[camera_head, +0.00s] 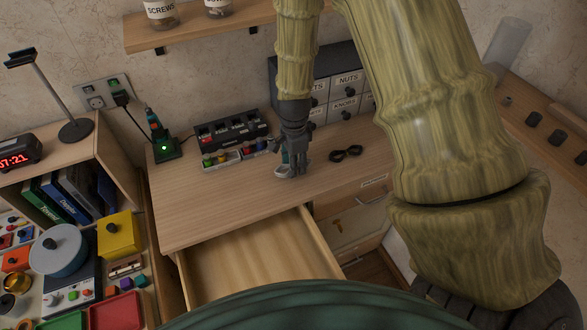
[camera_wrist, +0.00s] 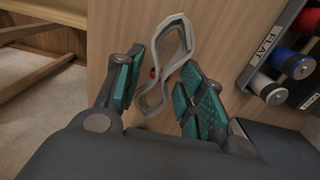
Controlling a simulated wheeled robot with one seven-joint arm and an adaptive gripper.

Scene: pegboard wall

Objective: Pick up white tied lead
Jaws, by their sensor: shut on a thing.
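The white tied lead (camera_wrist: 157,40) is a pale loop pinched at its middle into a figure eight, with a small red spot at the waist. In the wrist view it sits between the teal-padded fingers of my gripper (camera_wrist: 160,95), its upper loop sticking out past the fingertips. In the head view my gripper (camera_head: 291,168) points down at the desk top and is shut on the lead. There the lead is small and mostly hidden by the fingers, so I cannot tell whether it touches the desk.
A black tied lead (camera_head: 345,153) lies on the desk (camera_head: 215,195) to the right of my gripper. A labelled rack (camera_head: 232,130) with colored items stands behind it, with small labelled drawers (camera_head: 345,82) at the back. An open, empty drawer (camera_head: 255,262) juts out in front.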

